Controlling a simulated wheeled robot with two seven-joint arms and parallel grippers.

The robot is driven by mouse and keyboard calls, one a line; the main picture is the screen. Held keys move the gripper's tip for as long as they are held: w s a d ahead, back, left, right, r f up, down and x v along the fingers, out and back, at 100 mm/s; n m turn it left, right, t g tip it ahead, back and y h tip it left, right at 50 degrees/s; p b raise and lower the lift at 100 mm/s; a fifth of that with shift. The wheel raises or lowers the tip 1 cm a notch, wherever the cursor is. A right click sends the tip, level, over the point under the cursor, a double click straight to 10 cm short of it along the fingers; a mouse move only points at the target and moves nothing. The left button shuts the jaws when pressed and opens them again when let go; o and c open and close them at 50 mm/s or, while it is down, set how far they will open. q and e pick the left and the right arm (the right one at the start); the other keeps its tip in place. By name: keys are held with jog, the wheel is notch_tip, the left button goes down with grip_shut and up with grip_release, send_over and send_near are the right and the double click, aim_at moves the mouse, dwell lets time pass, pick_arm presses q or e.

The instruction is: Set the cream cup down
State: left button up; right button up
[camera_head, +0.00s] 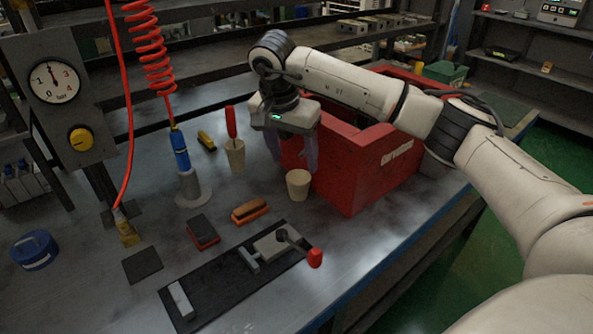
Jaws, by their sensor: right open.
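A cream cup (298,185) stands upright on the grey table, close to the left front of the red bin. My right gripper (290,157) is just above and behind the cup, pointing down, with its two fingers apart. The cup is not between the fingertips as far as I can see; the exact gap to its rim is hard to tell. A second cream cup (235,158) stands further left and holds a red-handled tool (231,122). My left gripper is not in view.
The red bin (365,168) stands right beside the cup. A blue tool (180,150) stands in a grey holder (191,190). An orange brush (250,211), a dark red block (203,231) and a clamp plate (220,295) lie in front. A blue round tin (34,250) is far left.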

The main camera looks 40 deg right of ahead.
jog(key=shift+v, duration=1.65)
